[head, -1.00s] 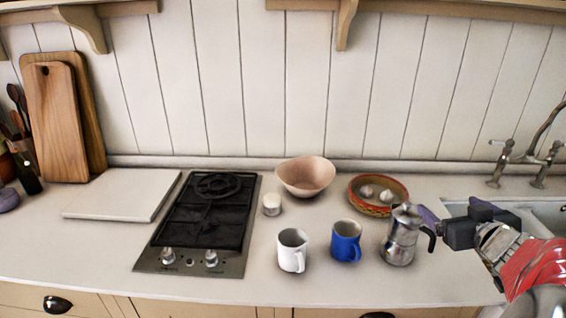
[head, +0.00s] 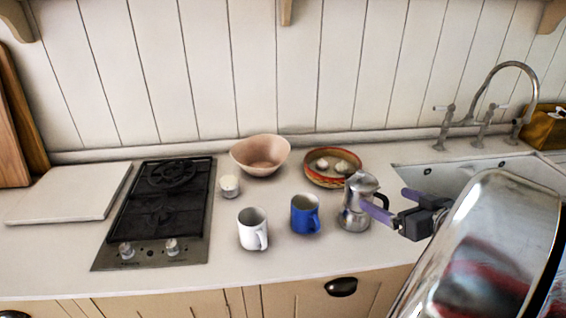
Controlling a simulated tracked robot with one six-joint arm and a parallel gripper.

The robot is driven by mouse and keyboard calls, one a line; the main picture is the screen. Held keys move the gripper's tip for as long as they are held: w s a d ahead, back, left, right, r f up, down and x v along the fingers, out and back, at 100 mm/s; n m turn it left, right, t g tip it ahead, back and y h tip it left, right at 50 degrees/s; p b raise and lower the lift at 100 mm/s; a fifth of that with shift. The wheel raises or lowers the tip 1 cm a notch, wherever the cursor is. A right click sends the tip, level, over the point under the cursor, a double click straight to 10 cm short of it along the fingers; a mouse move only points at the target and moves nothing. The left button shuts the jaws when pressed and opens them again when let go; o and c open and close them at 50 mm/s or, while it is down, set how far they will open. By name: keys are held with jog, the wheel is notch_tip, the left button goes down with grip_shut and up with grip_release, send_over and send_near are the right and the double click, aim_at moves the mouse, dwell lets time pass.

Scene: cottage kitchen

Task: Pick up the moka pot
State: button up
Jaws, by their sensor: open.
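The silver moka pot (head: 356,203) stands upright on the worktop, right of the blue mug. Its black handle points right, towards my gripper. My gripper (head: 384,201) comes in from the right, its two purple fingers apart and nothing held. The nearer finger overlaps the pot's right side in the picture, and the farther one is just right of the handle. I cannot tell whether the fingers touch the pot or whether the handle lies between them.
A blue mug (head: 305,214) and a white mug (head: 252,229) stand left of the pot. A patterned bowl (head: 331,181) with garlic is behind it. A pink bowl (head: 260,156), a candle (head: 230,186) and the hob (head: 160,212) are further left. The sink (head: 460,182) is right.

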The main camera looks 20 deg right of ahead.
aim_at(371, 192)
jog(key=shift+x, duration=3.5)
jog(key=shift+w, duration=0.1)
jog(key=shift+x, duration=2.55)
jog(key=shift+r, duration=0.1)
jog(key=c, duration=2.1)
jog(key=shift+r, duration=0.15)
notch_tip(371, 192, up, 10)
jog(key=shift+f, duration=0.1)
